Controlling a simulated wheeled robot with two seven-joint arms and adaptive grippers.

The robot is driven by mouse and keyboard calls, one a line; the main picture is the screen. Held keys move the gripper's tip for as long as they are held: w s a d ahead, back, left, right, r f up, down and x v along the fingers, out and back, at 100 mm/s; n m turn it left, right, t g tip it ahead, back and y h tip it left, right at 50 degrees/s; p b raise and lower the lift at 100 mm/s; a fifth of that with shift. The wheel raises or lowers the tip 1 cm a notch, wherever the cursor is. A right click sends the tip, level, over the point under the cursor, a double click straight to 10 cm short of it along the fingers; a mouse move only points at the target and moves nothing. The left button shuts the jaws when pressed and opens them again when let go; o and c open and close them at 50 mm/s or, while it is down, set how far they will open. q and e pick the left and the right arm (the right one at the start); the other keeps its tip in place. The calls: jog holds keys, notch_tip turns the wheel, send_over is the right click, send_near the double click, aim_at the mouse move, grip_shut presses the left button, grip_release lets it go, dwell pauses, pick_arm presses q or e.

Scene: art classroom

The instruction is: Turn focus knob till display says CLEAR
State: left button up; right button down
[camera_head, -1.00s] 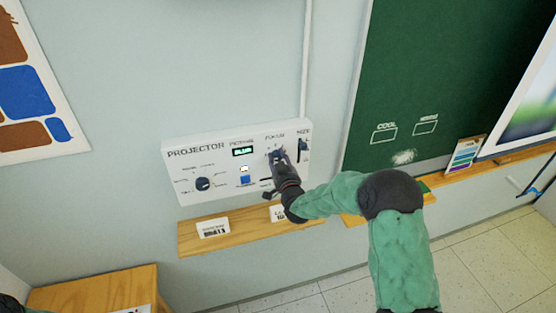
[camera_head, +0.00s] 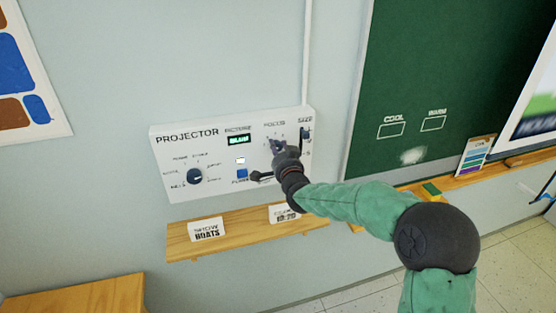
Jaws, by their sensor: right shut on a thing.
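The white projector panel (camera_head: 215,160) is fixed to the wall. Its small green picture display (camera_head: 238,140) shows a lit word that looks like BLUR, though it is small. My right gripper (camera_head: 278,147) is shut at the focus knob, under the FOCUS label (camera_head: 274,124). The knob is mostly hidden behind the fingers. A dark round selector knob (camera_head: 194,176) is at the panel's left, a blue power switch (camera_head: 241,173) below the display, and a size slider (camera_head: 305,134) at the right edge. My left gripper is not in view.
A wooden shelf (camera_head: 245,228) with cards, one reading SHOW BOATS (camera_head: 206,229), juts out below the panel. A green chalkboard (camera_head: 440,70) with a ledge is at the right. A wooden cabinet top (camera_head: 80,297) is at lower left.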

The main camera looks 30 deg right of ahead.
jog(key=shift+a+f+m+b, duration=0.1)
jog(key=shift+f+m+b, duration=0.1)
jog(key=shift+m+b, duration=0.6)
jog(key=c, duration=0.9)
grip_release()
jog(key=shift+r, duration=0.1)
jog(key=shift+s+r, duration=0.1)
jog(key=shift+s, duration=0.05)
jog(key=v, duration=1.1)
jog(key=shift+s, duration=0.35)
jog(key=shift+a, duration=0.1)
